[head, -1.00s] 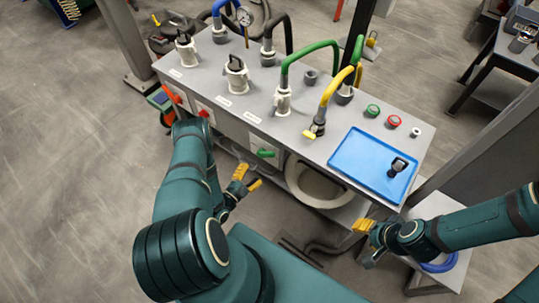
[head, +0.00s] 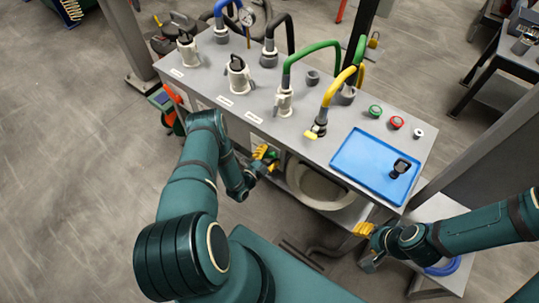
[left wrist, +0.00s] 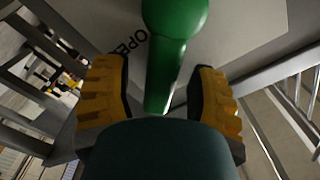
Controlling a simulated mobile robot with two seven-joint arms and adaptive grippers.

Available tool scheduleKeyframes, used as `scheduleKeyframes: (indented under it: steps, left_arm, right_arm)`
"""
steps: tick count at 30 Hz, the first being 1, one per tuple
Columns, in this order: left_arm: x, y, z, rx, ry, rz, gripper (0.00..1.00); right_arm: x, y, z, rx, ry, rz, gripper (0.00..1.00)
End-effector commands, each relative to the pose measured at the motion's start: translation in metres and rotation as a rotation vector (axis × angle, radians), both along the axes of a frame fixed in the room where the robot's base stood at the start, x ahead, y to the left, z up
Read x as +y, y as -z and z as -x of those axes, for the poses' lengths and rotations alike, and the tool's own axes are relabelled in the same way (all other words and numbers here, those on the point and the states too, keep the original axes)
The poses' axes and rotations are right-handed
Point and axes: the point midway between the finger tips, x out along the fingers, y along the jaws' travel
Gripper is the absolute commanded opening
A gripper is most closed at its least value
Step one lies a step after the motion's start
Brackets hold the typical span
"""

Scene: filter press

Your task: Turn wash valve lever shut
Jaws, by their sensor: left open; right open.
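The green lever (left wrist: 172,75) is on the front panel of the grey bench. In the left wrist view it points down between the two yellow fingers of my left gripper (left wrist: 158,98), with a gap on each side. Dark lettering that reads partly as OPEN shows on the panel beside the lever. In the head view the left gripper (head: 266,159) is at the panel and mostly hides the lever (head: 272,154). It is open around the lever. My right gripper (head: 364,246) is open and empty at the bench's lower right, away from the lever.
The bench top (head: 240,105) carries hose fittings, a green hose (head: 310,50), a yellow hose (head: 334,88) and a blue tray (head: 360,163) with a small black item (head: 400,168). A round white opening (head: 318,190) is below the top. A grey post rises at the right.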

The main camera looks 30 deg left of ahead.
Motion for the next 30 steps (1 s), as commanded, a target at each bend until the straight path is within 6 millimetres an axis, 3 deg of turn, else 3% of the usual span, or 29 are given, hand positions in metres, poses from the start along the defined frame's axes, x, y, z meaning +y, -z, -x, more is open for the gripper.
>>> scheduleKeyframes:
  steps: [1, 4, 6, 20, 30]
  left_arm:
    - [0.0, 0.0, 0.0, 0.0, 0.0, 0.0, 0.53]
    - [0.0, 0.0, 0.0, 0.0, 0.0, 0.0, 0.18]
    - [0.0, 0.0, 0.0, 0.0, 0.0, 0.0, 0.0]
    - [0.001, -0.001, -0.001, 0.0, 0.0, 0.021, 0.0]
    - [0.01, -0.007, -0.002, 0.013, -0.002, 0.208, 0.0]
  right_arm:
    - [0.0, 0.0, 0.0, 0.0, 0.0, 0.0, 0.47]
    - [0.0, 0.0, 0.0, 0.0, 0.0, 0.0, 0.47]
    - [0.0, 0.0, 0.0, 0.0, 0.0, 0.0, 0.47]
    - [0.0, 0.001, 0.0, 0.0, 0.0, 0.0, 0.47]
    - [0.0, 0.012, 0.003, 0.007, -0.005, -0.002, 0.47]
